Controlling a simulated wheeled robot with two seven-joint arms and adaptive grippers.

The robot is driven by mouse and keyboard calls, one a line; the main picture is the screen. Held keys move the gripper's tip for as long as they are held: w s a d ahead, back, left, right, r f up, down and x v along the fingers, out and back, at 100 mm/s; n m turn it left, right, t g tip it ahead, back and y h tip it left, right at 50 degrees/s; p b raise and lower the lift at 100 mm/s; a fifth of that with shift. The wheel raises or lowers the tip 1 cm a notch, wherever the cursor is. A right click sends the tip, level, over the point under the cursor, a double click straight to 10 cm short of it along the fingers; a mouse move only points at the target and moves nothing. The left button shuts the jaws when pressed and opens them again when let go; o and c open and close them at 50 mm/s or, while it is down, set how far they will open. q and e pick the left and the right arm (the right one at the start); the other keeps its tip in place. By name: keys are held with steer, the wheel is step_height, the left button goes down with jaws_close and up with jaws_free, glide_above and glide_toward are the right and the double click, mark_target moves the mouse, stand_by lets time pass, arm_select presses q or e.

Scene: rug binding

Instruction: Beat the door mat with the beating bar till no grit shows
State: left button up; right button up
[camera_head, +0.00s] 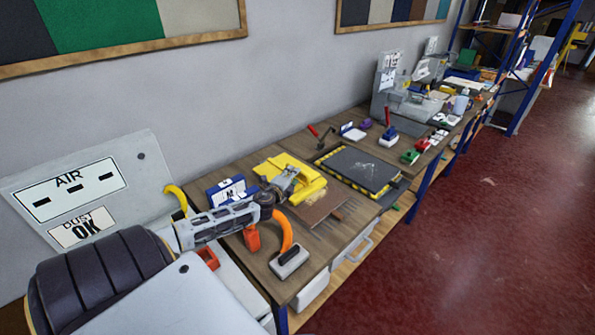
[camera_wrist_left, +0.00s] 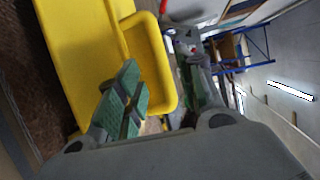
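A brown mat (camera_head: 308,211) lies on the workbench, with a pale, sandy-looking patch (camera_head: 325,196) near its far edge; I take it as the door mat. My left gripper (camera_head: 287,178) is over the yellow piece. In the left wrist view the green-padded fingers (camera_wrist_left: 158,80) stand apart, with the yellow piece (camera_wrist_left: 80,50) close in front; they do not look closed on it. Coarse brown surface (camera_wrist_left: 22,65) shows beside it. My right gripper is out of view.
A black panel (camera_head: 360,168) with hazard-striped edges and pale specks lies right of the mat. A blue-and-white box (camera_head: 232,191) is left. Bench tools lie farther back; the red floor (camera_head: 450,230) is clear.

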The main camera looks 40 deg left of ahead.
arm_select(q)
steer(key=shift+x, duration=2.95)
jaws_close()
